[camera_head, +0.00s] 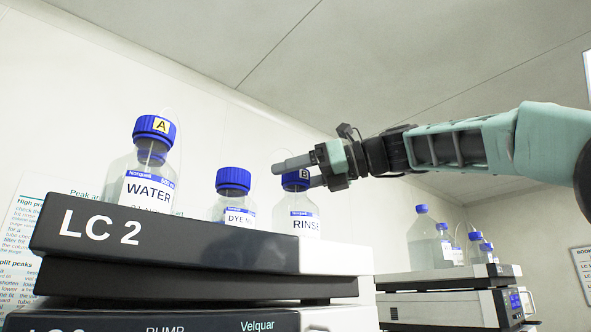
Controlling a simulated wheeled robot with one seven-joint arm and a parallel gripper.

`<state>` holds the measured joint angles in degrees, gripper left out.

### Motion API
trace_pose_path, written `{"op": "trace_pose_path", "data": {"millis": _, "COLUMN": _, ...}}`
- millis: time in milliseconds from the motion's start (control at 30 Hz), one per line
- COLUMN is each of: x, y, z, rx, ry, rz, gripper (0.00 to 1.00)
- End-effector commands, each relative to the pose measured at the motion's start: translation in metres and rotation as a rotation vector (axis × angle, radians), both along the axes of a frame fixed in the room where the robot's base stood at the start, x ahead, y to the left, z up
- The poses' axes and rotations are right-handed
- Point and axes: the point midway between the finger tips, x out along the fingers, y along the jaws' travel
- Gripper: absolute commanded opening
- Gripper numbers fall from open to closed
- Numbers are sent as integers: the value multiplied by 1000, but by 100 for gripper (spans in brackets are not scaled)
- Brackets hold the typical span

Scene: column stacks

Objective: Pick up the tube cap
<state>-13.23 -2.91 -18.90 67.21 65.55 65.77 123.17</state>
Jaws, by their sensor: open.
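The RINSE bottle (296,212) stands at the right of the row on the LC 2 stack. Its blue cap (296,177) has a dark tag marked B and a thin clear tube arching at its left. My gripper (296,173) reaches in from the right at that cap, its two fingers apart, one above and one lower at the right. The fingers hide part of the cap. I cannot tell whether they touch it. The WATER bottle (143,190) at the left has a blue cap (154,130) with a yellow A tag and a thin tube.
The DYE bottle (235,207) with a plain blue cap (233,180) stands between the other two. They rest in the dark-fronted LC 2 tray (165,240) above a pump unit (170,321). A second stack (450,305) with several bottles stands at the back right.

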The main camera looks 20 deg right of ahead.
Motion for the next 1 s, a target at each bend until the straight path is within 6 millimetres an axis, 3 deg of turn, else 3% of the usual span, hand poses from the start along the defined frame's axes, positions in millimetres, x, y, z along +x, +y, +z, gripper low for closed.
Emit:
{"op": "trace_pose_path", "data": {"millis": 100, "x": 7, "y": 11, "z": 0, "rx": -1, "ry": 1, "rz": 2, "gripper": 74}}
{"op": "trace_pose_path", "data": {"millis": 367, "x": 10, "y": 13, "z": -3, "rx": -1, "ry": -1, "rz": 0, "gripper": 74}}
{"op": "trace_pose_path", "data": {"millis": 400, "x": 10, "y": 13, "z": -2, "rx": -1, "ry": -1, "rz": 0, "gripper": 71}}
{"op": "trace_pose_path", "data": {"millis": 533, "x": 9, "y": 13, "z": -2, "rx": -1, "ry": -1, "rz": 0, "gripper": 35}}
{"op": "trace_pose_path", "data": {"millis": 567, "x": 9, "y": 13, "z": -2, "rx": -1, "ry": -1, "rz": 0, "gripper": 30}}
{"op": "trace_pose_path", "data": {"millis": 1000, "x": 10, "y": 13, "z": 0, "rx": 0, "ry": -1, "rz": 0, "gripper": 30}}
